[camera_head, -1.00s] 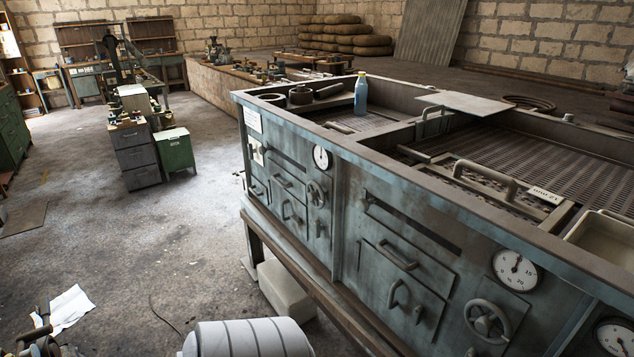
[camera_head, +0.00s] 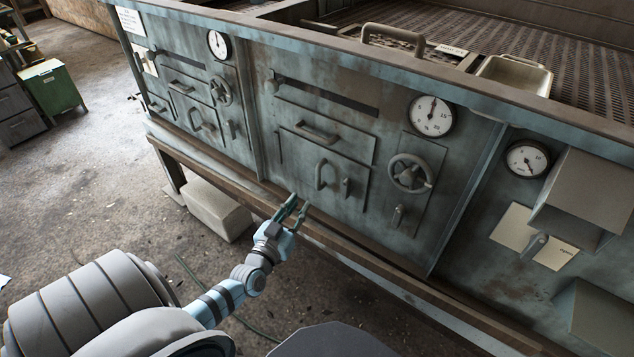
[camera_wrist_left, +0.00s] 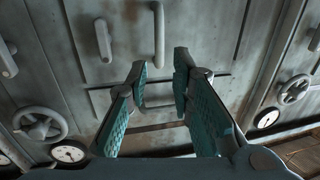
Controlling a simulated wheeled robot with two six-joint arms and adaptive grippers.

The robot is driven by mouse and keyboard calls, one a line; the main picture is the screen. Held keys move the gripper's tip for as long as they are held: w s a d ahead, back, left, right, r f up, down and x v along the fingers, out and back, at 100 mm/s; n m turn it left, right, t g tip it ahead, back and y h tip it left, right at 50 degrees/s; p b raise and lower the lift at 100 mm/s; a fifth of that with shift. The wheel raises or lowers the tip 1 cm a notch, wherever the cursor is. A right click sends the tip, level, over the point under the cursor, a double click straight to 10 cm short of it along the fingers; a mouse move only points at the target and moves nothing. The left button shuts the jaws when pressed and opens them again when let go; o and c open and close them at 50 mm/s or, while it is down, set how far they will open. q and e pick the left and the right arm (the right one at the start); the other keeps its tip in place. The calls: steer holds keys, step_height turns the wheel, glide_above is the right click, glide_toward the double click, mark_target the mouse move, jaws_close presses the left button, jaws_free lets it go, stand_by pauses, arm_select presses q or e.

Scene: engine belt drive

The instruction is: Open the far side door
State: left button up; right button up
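The blue-grey metal bench front has two closed doors with vertical handles. The farther door (camera_head: 184,105) is in the left section, under a small drawer. The nearer door (camera_head: 300,160) is in the middle section, with its handle (camera_head: 321,175) and a small latch beside it. My left gripper (camera_head: 296,207) is open and empty, low in front of the nearer door and apart from it. In the left wrist view, the fingers (camera_wrist_left: 160,70) are spread, with the nearer door's handle (camera_wrist_left: 159,28) beyond them. That view looks upside down. My right gripper is not in view.
Handwheels (camera_head: 409,174) and gauges (camera_head: 431,116) stick out from the front. A wooden rail (camera_head: 255,200) runs along the bench's base. A pale block (camera_head: 205,208) lies under it. A box-like hood (camera_head: 590,190) juts out at the right. The floor at left is mostly clear.

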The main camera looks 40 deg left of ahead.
mark_target(317, 180)
arm_select(q)
steer(key=b+x, duration=0.1)
steer(key=x, duration=0.3)
steer(key=b+x, duration=0.2)
steer(key=x, duration=0.1)
steer(key=b+x, duration=0.2)
steer(key=x, duration=0.2)
steer(key=shift+w+f, duration=0.3)
steer(key=shift+w, duration=0.05)
steer(key=shift+w+r, duration=0.1)
steer(key=shift+w, duration=0.1)
steer(key=shift+a, duration=0.1)
jaws_close()
